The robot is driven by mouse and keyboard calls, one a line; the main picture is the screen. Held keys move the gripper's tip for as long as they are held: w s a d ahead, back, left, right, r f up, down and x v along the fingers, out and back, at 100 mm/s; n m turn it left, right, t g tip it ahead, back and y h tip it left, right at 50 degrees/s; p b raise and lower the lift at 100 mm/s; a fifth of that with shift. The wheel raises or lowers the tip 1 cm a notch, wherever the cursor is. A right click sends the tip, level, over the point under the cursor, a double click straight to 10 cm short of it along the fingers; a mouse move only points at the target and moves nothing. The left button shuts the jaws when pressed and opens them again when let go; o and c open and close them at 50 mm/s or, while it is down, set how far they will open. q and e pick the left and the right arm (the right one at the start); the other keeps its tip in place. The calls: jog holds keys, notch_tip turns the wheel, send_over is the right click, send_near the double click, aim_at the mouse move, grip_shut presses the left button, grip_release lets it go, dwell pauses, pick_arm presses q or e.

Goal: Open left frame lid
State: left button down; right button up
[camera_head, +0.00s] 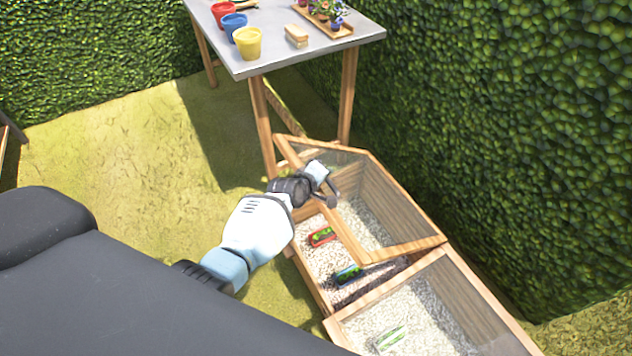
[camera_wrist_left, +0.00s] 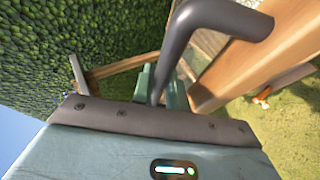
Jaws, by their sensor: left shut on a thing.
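The left frame lid (camera_head: 405,248), a wooden frame with a clear pane, is tilted up and partly open over the left box (camera_head: 314,282). My left gripper (camera_head: 324,186) is at the lid's front bar, shut on its dark grey bent handle (camera_head: 333,197). In the left wrist view the handle (camera_wrist_left: 178,45) runs down to my left gripper (camera_wrist_left: 160,88), beside the lid's wooden bar (camera_wrist_left: 245,65). The fingertips are partly hidden there. My right gripper is not in view.
A red packet (camera_head: 322,237) and a blue packet (camera_head: 347,273) lie on pale gravel in the left box. The neighbouring frame (camera_head: 457,265) adjoins it, with its lid down. A grey-topped table (camera_head: 280,52) stands behind. A hedge (camera_head: 520,120) borders the right; grass lies left.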

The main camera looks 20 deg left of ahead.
pick_arm(q)
jog(key=shift+w+d+r+p, duration=0.2)
jog(key=shift+w+d+r, duration=0.1)
jog(key=shift+w+r, duration=0.15)
jog(key=shift+w+d+r+p, duration=0.15)
jog(key=shift+w+d+r, duration=0.15)
jog(key=shift+r, duration=0.25)
jog(key=c, duration=1.4)
grip_release()
